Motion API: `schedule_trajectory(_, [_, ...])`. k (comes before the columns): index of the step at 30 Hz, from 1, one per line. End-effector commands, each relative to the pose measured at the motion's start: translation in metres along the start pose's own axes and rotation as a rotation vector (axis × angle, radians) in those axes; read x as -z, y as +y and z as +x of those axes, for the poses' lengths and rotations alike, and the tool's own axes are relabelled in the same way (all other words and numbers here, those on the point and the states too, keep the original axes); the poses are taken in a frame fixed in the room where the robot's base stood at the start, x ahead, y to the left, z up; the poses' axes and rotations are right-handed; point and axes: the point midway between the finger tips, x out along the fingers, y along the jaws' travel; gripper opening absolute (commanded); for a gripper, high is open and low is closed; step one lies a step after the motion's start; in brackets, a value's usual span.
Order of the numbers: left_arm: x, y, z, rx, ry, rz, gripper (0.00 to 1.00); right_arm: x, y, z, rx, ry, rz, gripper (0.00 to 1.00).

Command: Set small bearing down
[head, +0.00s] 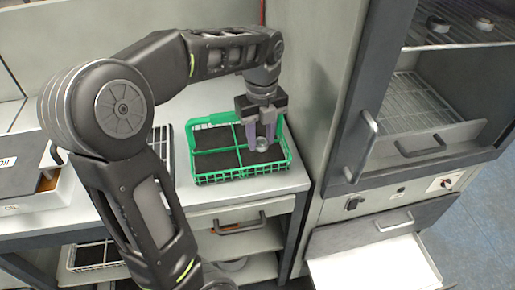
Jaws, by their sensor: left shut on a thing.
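My left gripper (262,138) points down over the right part of a green basket (240,178). It is shut on a small metallic bearing (262,144), a shiny ring at its fingertips. The bearing is over the front right compartment; I cannot tell whether it touches the dark floor of the basket. The basket stands on the light worktop and is split by green dividers into compartments with dark pads. The other compartments look empty. My right gripper is not in view.
A box with a dark lid (22,160) stands at the far left of the worktop. At right is a grey cabinet with an open door (375,100), wire racks (410,102) and ring-shaped parts (437,24) on the upper rack. A drawer (375,262) below is pulled out.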

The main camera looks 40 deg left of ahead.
Motion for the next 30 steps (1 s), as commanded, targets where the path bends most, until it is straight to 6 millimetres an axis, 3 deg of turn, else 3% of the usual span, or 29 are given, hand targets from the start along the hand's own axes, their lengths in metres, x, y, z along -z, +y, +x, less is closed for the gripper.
schedule_trajectory(12, [-0.001,0.000,0.011,0.001,-0.001,-0.001,0.00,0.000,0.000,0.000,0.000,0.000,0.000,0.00])
schedule_trajectory(21, [-0.001,0.000,0.045,0.000,0.000,-0.001,0.00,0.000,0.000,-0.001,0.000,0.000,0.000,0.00])
schedule_trajectory(30, [-0.001,0.000,0.047,0.002,-0.001,-0.001,0.00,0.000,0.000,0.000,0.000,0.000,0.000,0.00])
